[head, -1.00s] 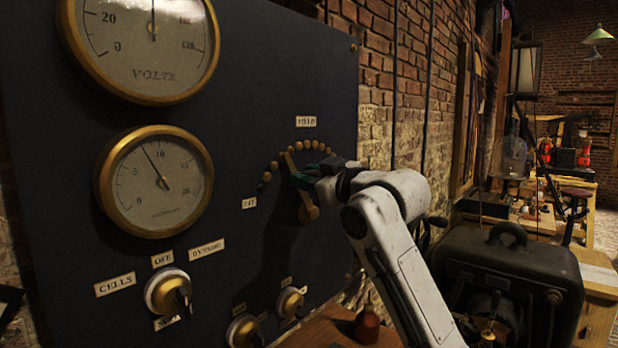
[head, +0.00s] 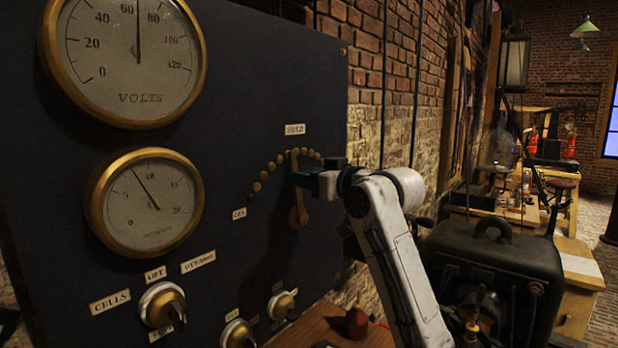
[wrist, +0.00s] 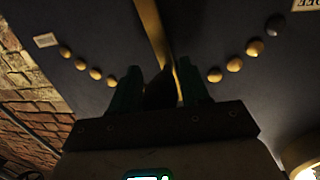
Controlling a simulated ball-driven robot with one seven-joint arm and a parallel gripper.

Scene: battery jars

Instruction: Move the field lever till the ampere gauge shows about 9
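The brass field lever (head: 297,212) stands nearly upright on the dark panel, its upper end at the arc of brass studs below a small label. The ampere gauge (head: 147,225) is the lower round brass-rimmed dial on the left; its needle points up and left, between 5 and 10, at roughly 8. My gripper (head: 300,179) is at the upper part of the lever. In the wrist view its green fingers (wrist: 160,90) are apart, with the lever bar (wrist: 152,28) passing between them, close to the right finger. Contact is hard to make out in the dark there.
A cells switch (head: 160,305) and two smaller knobs (head: 237,333) sit low on the panel. A wooden ledge (head: 340,334) with a small reddish-brown object lies below. A dark machine (head: 490,265) stands at right.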

